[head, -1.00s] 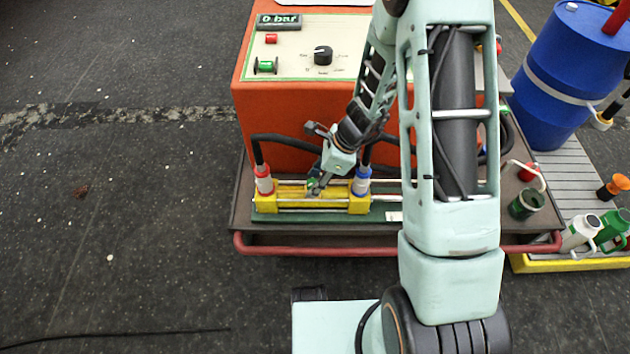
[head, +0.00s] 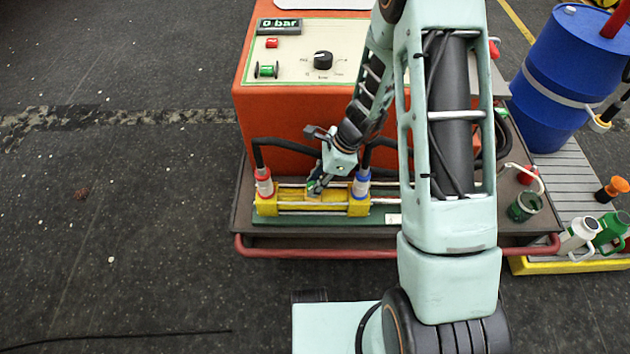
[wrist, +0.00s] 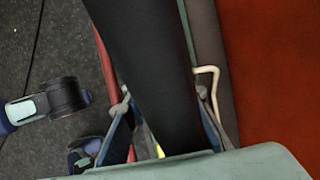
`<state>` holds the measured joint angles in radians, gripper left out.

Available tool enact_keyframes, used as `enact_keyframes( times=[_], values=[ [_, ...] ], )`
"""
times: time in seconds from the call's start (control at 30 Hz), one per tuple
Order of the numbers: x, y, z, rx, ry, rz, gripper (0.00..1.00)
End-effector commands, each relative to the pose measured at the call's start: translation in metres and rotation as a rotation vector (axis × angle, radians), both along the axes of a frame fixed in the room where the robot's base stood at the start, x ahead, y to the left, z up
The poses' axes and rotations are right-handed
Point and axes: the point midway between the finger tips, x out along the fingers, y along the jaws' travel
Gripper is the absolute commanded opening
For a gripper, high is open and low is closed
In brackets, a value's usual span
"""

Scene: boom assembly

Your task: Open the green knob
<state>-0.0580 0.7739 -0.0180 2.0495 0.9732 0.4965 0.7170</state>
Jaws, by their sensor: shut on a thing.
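My gripper (head: 315,188) points down at the middle of the yellow-ended cylinder unit (head: 264,207) at the front of the orange machine. It is shut on a small green knob, only a bit of green showing beside the fingers in the head view. In the wrist view, the two blue-grey fingers of my gripper (wrist: 165,125) show on either side of a black hose (wrist: 150,70), which crosses in front of the camera and hides what lies between them. A sliver of yellow shows there.
Red (head: 263,182) and blue (head: 361,184) hose couplings stand close on either side of my gripper. The orange machine (head: 290,115) rises behind, with a green control (head: 266,70) and black dial (head: 322,60) on top. A red rail (head: 320,253) runs along the front.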

Motion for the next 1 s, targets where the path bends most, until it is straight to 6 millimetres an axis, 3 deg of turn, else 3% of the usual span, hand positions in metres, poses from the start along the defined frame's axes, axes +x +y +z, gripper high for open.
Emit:
enact_keyframes(
  times=[0.6,1.0],
  values=[
    [0.0034,0.0005,0.0009,-0.001,-0.001,0.462,0.00],
    [0.0037,0.0006,0.0004,-0.001,0.000,0.592,0.00]
  ],
)
